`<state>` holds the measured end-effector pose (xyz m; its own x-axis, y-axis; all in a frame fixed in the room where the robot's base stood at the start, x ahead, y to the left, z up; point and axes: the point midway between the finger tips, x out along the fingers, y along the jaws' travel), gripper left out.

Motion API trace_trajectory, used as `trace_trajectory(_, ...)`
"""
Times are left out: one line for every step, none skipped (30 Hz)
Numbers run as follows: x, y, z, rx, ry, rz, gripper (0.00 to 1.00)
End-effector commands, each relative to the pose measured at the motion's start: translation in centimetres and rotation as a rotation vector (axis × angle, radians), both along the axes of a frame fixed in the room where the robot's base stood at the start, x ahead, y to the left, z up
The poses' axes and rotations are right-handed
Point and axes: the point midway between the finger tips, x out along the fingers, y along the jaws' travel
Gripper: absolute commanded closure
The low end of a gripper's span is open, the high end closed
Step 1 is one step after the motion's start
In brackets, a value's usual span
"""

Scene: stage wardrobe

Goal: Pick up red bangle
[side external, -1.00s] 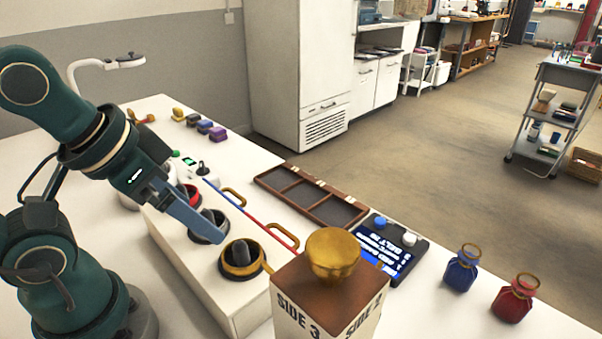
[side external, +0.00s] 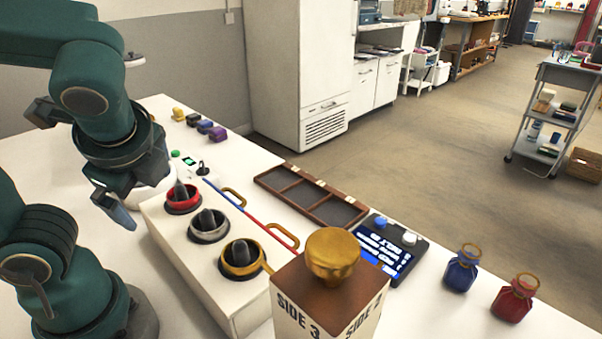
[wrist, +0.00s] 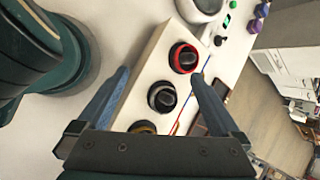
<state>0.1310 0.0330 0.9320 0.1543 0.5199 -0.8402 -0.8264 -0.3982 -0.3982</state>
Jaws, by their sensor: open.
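The red bangle (side external: 183,209) sits around a dark cone at the far end of a long white box (side external: 218,283). A silver bangle (side external: 208,240) and a gold bangle (side external: 243,274) sit around similar cones nearer the camera. In the wrist view the red bangle (wrist: 184,72) shows between the finger lines, close to the right finger. My gripper (side external: 120,212) is open and empty, left of the box and apart from the red bangle; it also shows in the wrist view (wrist: 160,75).
A tall block marked SIDE 3 (side external: 330,300) with a gold knob stands at the near end. A brown divided tray (side external: 310,197), a display panel (side external: 390,247), and blue (side external: 461,272) and red (side external: 515,298) pouches lie right. Gold handles (side external: 283,236) stand beside the box.

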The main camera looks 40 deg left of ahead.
Motion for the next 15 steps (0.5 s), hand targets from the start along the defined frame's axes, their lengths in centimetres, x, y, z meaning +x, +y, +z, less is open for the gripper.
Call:
trace_trajectory(0.3,0.7,0.1,0.101,0.068,-0.106,0.00)
trace_trajectory(0.5,1.2,0.4,0.159,0.104,-0.162,0.00)
trace_trajectory(0.9,1.7,0.7,0.236,0.148,-0.234,0.00)
trace_trajectory(1.2,2.0,1.0,0.292,0.180,-0.286,0.00)
trace_trajectory(1.6,2.3,1.3,0.348,0.211,-0.336,0.00)
trace_trajectory(2.1,2.6,1.8,0.421,0.249,-0.400,0.00)
trace_trajectory(2.6,2.8,2.2,0.475,0.277,-0.445,0.00)
trace_trajectory(3.0,2.9,2.5,0.527,0.303,-0.488,0.00)
trace_trajectory(3.6,3.0,3.1,0.599,0.338,-0.544,0.00)
trace_trajectory(4.1,3.0,3.5,0.651,0.362,-0.584,0.00)
trace_trajectory(4.5,2.9,3.9,0.705,0.385,-0.622,0.00)
trace_trajectory(5.2,2.7,4.5,0.776,0.416,-0.673,0.00)
trace_trajectory(5.3,2.8,4.1,0.788,0.425,-0.677,0.00)
trace_trajectory(5.2,2.9,3.4,0.781,0.425,-0.671,0.00)
trace_trajectory(5.2,2.9,2.6,0.777,0.424,-0.668,0.00)
